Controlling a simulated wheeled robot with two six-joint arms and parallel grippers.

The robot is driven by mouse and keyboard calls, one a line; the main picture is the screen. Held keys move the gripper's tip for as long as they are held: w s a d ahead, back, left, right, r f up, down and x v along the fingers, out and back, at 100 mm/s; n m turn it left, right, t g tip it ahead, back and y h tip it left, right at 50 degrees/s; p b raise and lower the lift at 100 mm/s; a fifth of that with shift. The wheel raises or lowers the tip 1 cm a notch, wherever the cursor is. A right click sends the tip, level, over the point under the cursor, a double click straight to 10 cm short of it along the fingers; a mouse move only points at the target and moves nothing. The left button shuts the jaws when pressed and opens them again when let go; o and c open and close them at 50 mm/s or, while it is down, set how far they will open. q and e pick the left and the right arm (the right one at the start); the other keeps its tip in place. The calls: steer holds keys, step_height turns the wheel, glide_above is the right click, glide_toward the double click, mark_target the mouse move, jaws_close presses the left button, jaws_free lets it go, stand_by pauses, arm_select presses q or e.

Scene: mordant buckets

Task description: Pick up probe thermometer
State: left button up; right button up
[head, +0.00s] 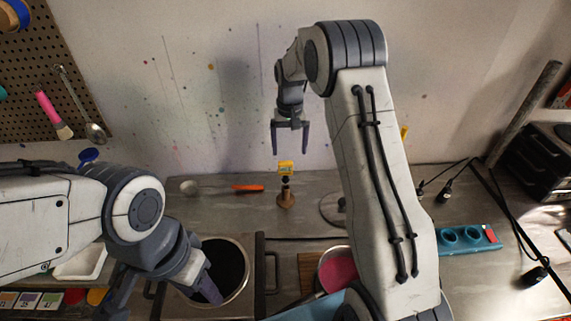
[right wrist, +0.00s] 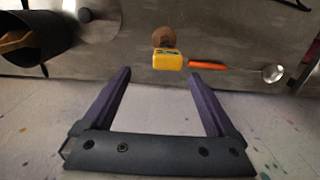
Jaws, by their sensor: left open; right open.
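The probe thermometer, with a yellow head (head: 286,168), stands upright in a small wooden holder (head: 286,198) at the back of the bench. Its yellow head also shows in the right wrist view (right wrist: 167,60). My right gripper (head: 290,148) is open and empty, pointing down just above the yellow head in the head view. In the right wrist view the head lies between and just beyond the fingertips (right wrist: 159,73), with no clear contact. My left gripper (head: 163,298) is open and empty by the pot at the lower left.
An orange-handled tool (head: 248,188) lies left of the holder. A pot of dark liquid (head: 246,285) stands in front, with a vessel of pink contents (head: 338,270) to its right. A teal block with holes (head: 468,240) sits at the right. The wall is close behind.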

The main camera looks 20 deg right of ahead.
mark_target(285, 162)
steer(key=shift+w+a+f, duration=0.1)
steer(key=shift+a+f, duration=0.25)
steer(key=shift+f, duration=0.5)
steer(key=f+p, duration=0.2)
steer(key=f, duration=0.1)
steer(key=f+p, duration=0.1)
steer(key=shift+a+f+p, duration=0.3)
steer(key=shift+f+p, duration=0.05)
steer(key=shift+f, duration=0.35)
steer(key=c, duration=1.5)
steer(key=shift+o, duration=0.2)
step_height(285, 162, up, 9)
steer(key=b, duration=0.4)
steer(key=shift+r, duration=0.55)
